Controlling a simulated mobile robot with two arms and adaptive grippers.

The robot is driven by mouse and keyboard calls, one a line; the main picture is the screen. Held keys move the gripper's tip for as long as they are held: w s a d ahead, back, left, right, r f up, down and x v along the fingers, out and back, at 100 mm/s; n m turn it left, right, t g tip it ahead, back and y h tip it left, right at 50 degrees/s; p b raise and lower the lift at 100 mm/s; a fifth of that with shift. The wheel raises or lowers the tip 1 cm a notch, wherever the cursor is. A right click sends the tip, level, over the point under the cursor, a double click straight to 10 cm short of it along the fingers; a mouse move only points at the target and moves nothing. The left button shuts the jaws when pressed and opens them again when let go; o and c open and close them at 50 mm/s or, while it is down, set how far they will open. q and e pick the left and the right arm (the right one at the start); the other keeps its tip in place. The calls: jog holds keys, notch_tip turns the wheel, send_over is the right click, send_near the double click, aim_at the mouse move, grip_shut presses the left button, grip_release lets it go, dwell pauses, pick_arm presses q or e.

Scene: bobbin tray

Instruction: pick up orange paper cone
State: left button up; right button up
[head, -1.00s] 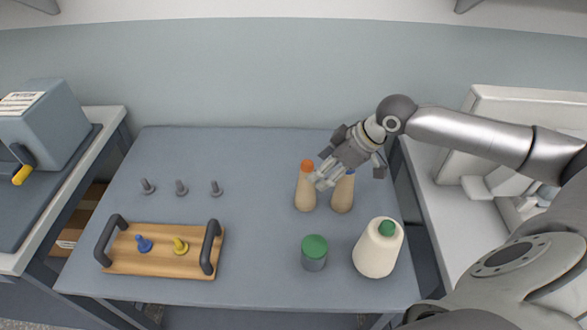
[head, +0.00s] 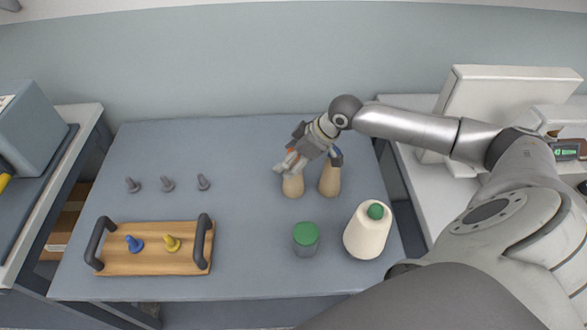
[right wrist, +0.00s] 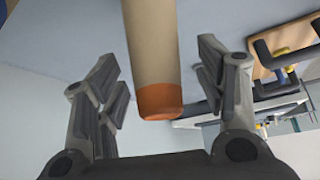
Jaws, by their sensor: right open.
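The orange paper cone (head: 292,187) stands on the table, its tan body showing below my right gripper (head: 286,167) in the head view. Its orange tip is mostly hidden there by the fingers. In the right wrist view the orange-tipped cone (right wrist: 153,60) lies between the two open fingers of my right gripper (right wrist: 160,90), with visible gaps on both sides. The gripper is open and empty. My left gripper is not in view.
A second tan cone (head: 329,180) stands close on the right. A cream thread cone (head: 367,232) and a green-lidded jar (head: 306,239) stand in front. The table middle is clear.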

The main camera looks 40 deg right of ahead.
jog(key=shift+x, duration=1.05)
jog(key=shift+w+f, duration=0.15)
jog(key=shift+w, duration=0.1)
jog(key=shift+s, duration=0.1)
jog(key=shift+c, duration=1.5)
jog(key=c, duration=0.8)
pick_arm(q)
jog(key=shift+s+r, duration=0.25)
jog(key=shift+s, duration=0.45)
